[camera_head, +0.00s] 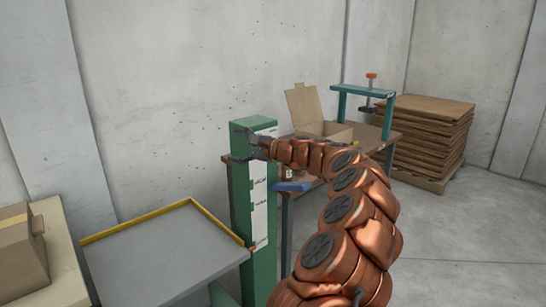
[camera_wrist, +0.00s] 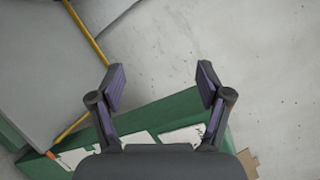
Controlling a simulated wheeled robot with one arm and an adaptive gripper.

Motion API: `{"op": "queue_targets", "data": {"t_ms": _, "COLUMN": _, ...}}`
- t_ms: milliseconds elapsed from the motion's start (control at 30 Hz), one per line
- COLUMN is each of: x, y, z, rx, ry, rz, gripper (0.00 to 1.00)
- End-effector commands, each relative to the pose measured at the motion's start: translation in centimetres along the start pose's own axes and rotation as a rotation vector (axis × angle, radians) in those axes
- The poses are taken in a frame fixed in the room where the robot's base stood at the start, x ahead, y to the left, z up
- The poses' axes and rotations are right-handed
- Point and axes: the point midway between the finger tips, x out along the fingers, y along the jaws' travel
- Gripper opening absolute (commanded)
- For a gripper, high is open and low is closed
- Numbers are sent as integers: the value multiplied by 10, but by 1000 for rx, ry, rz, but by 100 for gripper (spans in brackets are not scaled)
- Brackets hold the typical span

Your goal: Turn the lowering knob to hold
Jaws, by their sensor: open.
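A green column (camera_head: 240,208) stands in the middle of the head view, with a white label panel (camera_head: 259,215) down its right-hand face. I cannot make out the lowering knob in either view; my gripper and arm cover part of the column's upper end. My gripper (camera_head: 240,145) is at the column's upper end. In the wrist view my gripper (camera_wrist: 162,78) is open, its two dark fingers wide apart with nothing between the tips. The green column (camera_wrist: 165,112) lies across that view behind the fingers, with its white panel (camera_wrist: 133,145) partly hidden by the gripper body.
A grey platform with a yellow edge (camera_head: 163,217) adjoins the column on the left. A cardboard box (camera_head: 18,255) sits at far left. Behind my arm are a bench with an open box (camera_head: 311,108), a blue item (camera_head: 292,187) and a teal press (camera_head: 364,92). Stacked cardboard (camera_head: 430,130) stands at right.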

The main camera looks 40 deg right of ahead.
Motion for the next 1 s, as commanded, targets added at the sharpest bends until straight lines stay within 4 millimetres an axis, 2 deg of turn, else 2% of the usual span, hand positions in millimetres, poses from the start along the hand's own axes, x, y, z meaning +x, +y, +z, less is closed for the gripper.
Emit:
{"op": "queue_targets", "data": {"t_ms": 33, "x": -18, "y": -1, "z": -43, "rx": 42, "ry": 56, "rz": -55, "gripper": 77}}
{"op": "queue_targets", "data": {"t_ms": 100, "x": -43, "y": -8, "z": -87, "rx": 85, "ry": 119, "rz": -124, "gripper": 77}}
{"op": "queue_targets", "data": {"t_ms": 200, "x": -73, "y": -14, "z": -129, "rx": 129, "ry": 183, "rz": -194, "gripper": 77}}
{"op": "queue_targets", "data": {"t_ms": 300, "x": -93, "y": -17, "z": -154, "rx": 153, "ry": 223, "rz": -237, "gripper": 77}}
{"op": "queue_targets", "data": {"t_ms": 467, "x": -100, "y": -20, "z": -166, "rx": 163, "ry": 242, "rz": -257, "gripper": 77}}
{"op": "queue_targets", "data": {"t_ms": 1000, "x": -48, "y": -32, "z": -178, "rx": 162, "ry": 242, "rz": -253, "gripper": 77}}
